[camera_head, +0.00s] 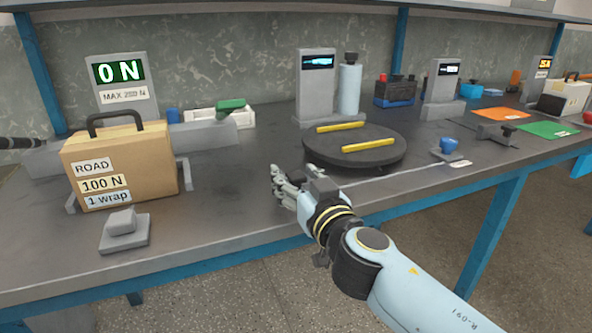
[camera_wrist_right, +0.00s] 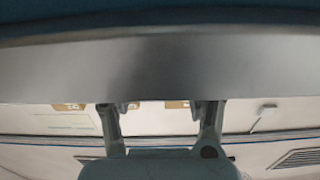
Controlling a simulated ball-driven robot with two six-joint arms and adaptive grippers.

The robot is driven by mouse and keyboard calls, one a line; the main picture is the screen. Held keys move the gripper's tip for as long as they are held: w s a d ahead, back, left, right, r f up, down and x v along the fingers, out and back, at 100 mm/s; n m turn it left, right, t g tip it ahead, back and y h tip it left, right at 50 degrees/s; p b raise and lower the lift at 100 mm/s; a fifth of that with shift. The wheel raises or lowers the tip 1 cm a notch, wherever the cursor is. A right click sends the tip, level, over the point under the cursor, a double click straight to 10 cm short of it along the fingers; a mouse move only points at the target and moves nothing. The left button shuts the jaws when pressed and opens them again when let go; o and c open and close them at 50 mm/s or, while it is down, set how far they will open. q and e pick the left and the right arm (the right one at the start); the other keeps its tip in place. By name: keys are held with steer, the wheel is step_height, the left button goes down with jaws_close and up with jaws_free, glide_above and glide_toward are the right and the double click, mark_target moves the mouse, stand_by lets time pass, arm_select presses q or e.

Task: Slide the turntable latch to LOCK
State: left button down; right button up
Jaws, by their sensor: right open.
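The round dark turntable (camera_head: 318,158) lies on the grey bench with two yellow bars on top. A small blue knob (camera_head: 449,144) on a grey base stands to its right, with a white label (camera_head: 460,164) in front; its text is too small to read. I cannot tell for sure whether this knob is the latch. My right gripper (camera_head: 284,186) is open and empty, near the bench's front edge, left of and in front of the turntable. In the right wrist view its two fingers (camera_wrist_right: 161,112) are apart with nothing between them. My left gripper is not identifiable.
A brown case (camera_head: 128,172) with labels stands at the left, with a grey block on a plate (camera_head: 124,230) before it. A grey post with a screen (camera_head: 317,85) and a bottle (camera_head: 349,90) stand behind the turntable. The bench (camera_head: 240,195) left of my gripper is clear.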

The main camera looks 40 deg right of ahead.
steer(key=shift+w, duration=0.15)
steer(key=shift+c, duration=0.3)
jaws_close()
steer(key=shift+d, duration=0.1)
